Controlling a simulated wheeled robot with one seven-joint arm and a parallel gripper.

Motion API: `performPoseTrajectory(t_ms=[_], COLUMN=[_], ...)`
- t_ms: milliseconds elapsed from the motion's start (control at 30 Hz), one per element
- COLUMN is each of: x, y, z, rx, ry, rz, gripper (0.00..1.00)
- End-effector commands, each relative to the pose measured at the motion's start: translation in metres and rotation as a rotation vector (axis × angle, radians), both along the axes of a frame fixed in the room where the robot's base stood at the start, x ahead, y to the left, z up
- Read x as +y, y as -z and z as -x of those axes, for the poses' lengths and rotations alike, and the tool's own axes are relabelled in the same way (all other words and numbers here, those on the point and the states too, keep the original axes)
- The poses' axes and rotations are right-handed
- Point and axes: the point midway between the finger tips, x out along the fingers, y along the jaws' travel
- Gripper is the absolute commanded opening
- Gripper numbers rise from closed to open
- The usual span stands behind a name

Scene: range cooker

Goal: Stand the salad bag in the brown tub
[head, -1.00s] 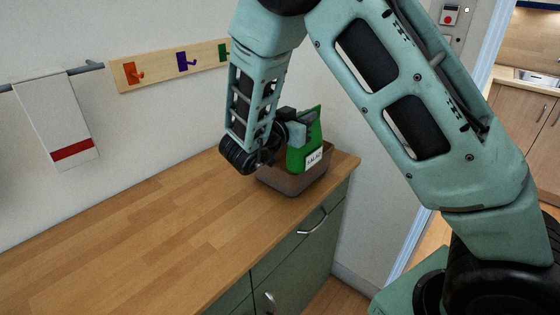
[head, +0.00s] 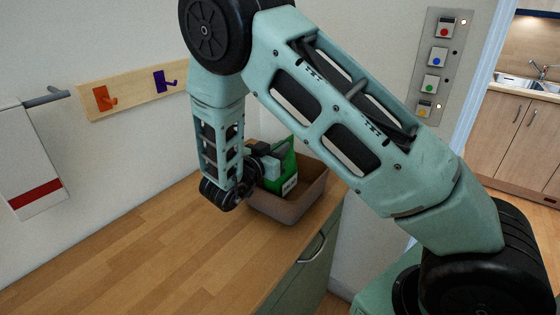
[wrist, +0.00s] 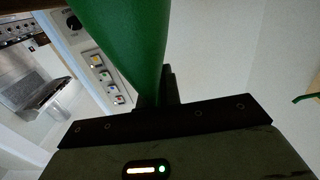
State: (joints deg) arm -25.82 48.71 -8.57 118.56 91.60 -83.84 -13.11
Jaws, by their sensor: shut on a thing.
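The salad bag (head: 284,180) is green with a white label and stands slightly tilted inside the brown tub (head: 290,207), at the tub's left part in the head view. The tub sits on the wooden counter near its right end. My gripper (head: 272,160) is at the bag's upper part, shut on it, with the wrist above the tub's left rim. In the wrist view the green bag (wrist: 130,45) fills the upper middle, up against the gripper. The bag's bottom is hidden by the tub's wall, so I cannot tell whether it touches the tub floor.
A hook rail (head: 135,92) and a towel (head: 30,160) hang on the wall behind the counter. The counter top (head: 150,250) is clear left of the tub. A button panel (head: 440,62) is on the wall at right, beside a doorway.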

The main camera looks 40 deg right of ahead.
Motion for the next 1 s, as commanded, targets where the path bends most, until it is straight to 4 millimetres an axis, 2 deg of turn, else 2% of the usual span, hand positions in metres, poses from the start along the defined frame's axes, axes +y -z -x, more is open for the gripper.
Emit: performPoseTrajectory(t_ms=[200,300,667,767,800,1000], x=[0.000,0.000,0.000,0.000,0.000,0.000], y=[0.029,0.036,0.041,0.041,0.041,0.040], z=[0.000,0.000,0.000,0.000,0.000,0.000], rx=[0.002,0.001,0.000,0.000,0.000,0.000], ry=[0.000,0.001,0.000,0.000,0.000,0.000], rz=[0.002,0.001,0.000,0.000,0.000,0.000], gripper=[0.00,0.00,0.00,0.25,0.27,0.27])
